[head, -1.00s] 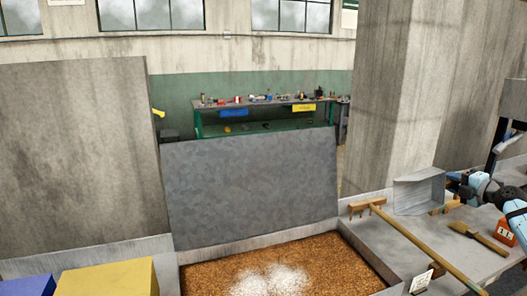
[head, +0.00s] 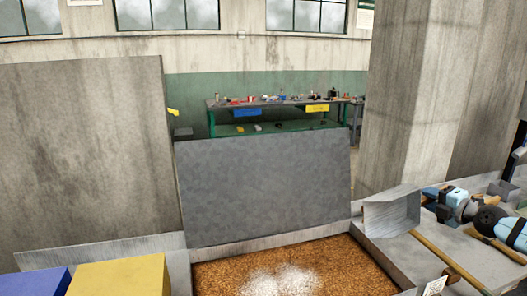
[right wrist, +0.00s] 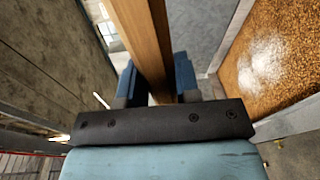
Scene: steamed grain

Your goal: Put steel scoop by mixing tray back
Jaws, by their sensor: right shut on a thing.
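The steel scoop (head: 392,212) is a grey, open-fronted metal scoop at the right of the head view, by the right corner of the mixing tray. My right gripper (head: 432,203) is behind it, on its right side. In the right wrist view, my right gripper (right wrist: 155,75) is shut on the scoop's wooden handle (right wrist: 143,35), which runs between the fingers. The mixing tray (head: 270,243) holds brown grain with a white patch. I cannot tell whether the scoop touches the ledge below. My left gripper is not in view.
A long wooden rake handle (head: 450,263) lies across the grey ledge right of the tray; its head is hidden behind the scoop. A small label card (head: 434,286) stands near it. Yellow (head: 120,277) and blue (head: 35,283) boxes stand at front left.

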